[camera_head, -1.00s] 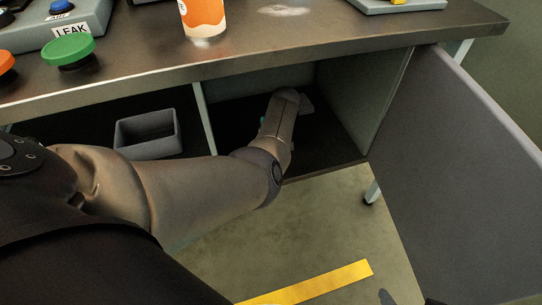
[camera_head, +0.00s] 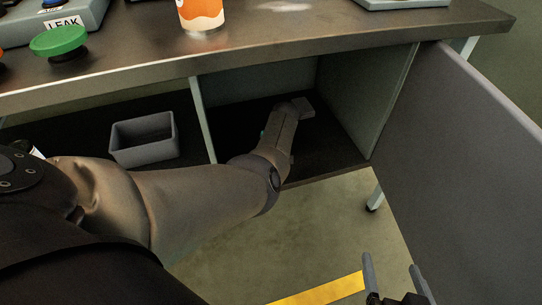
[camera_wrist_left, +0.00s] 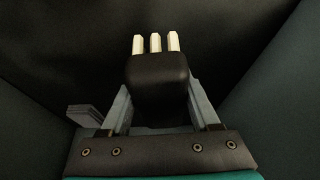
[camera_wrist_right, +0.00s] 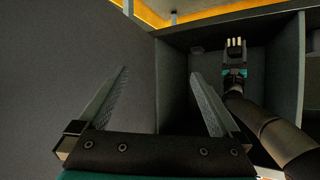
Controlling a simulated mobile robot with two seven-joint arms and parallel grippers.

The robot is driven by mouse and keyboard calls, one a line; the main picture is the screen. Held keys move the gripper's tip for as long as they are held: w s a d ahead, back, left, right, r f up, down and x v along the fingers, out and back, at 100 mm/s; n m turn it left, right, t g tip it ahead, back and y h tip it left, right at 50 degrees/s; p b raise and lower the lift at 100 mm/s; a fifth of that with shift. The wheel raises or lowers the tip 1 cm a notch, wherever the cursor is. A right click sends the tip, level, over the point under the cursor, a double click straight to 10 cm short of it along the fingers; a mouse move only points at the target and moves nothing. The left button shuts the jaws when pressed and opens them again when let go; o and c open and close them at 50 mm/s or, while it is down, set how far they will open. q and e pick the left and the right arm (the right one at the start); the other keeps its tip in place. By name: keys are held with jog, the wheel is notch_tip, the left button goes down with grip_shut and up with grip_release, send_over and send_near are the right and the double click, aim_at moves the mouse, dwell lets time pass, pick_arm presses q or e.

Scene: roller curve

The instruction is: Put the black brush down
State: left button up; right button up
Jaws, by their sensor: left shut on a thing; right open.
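The black brush (camera_wrist_left: 157,78) shows in the left wrist view as a dark block with pale bristle tufts at its far end. My left gripper (camera_wrist_left: 155,95) is shut on it, a finger on each side. In the head view my left arm reaches into the open right compartment (camera_head: 335,150); the brush is hidden there behind the arm. The brush's pale bristles (camera_wrist_right: 236,45) also show in the right wrist view, inside the compartment. My right gripper (camera_head: 395,272) is open and empty, low in front of the cabinet beside the open door.
The open grey door (camera_head: 465,170) stands to the right. A divider (camera_head: 203,120) separates the compartment from the left one, which holds a grey bin (camera_head: 143,138). The tabletop above carries an orange-and-white cup (camera_head: 201,14) and a green button (camera_head: 58,41).

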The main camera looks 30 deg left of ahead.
pick_arm(q)
jog(key=shift+f+b, duration=0.35)
jog(key=shift+f, duration=0.25)
jog(key=shift+f+b, duration=0.35)
jog(key=shift+f, duration=0.1)
jog(key=shift+f+b, duration=0.3)
jog(key=shift+f, duration=0.15)
pick_arm(e)
jog(key=shift+s+a+r+m+t+y, duration=0.15)
jog(key=shift+a+r+t+y, duration=0.35)
jog(key=shift+a+t, duration=0.4)
jog(key=shift+s+a+r+m+t+y, duration=0.15)
jog(key=shift+a+r+t+y, duration=0.35)
jog(key=shift+t, duration=0.6)
jog(key=shift+r, duration=0.15)
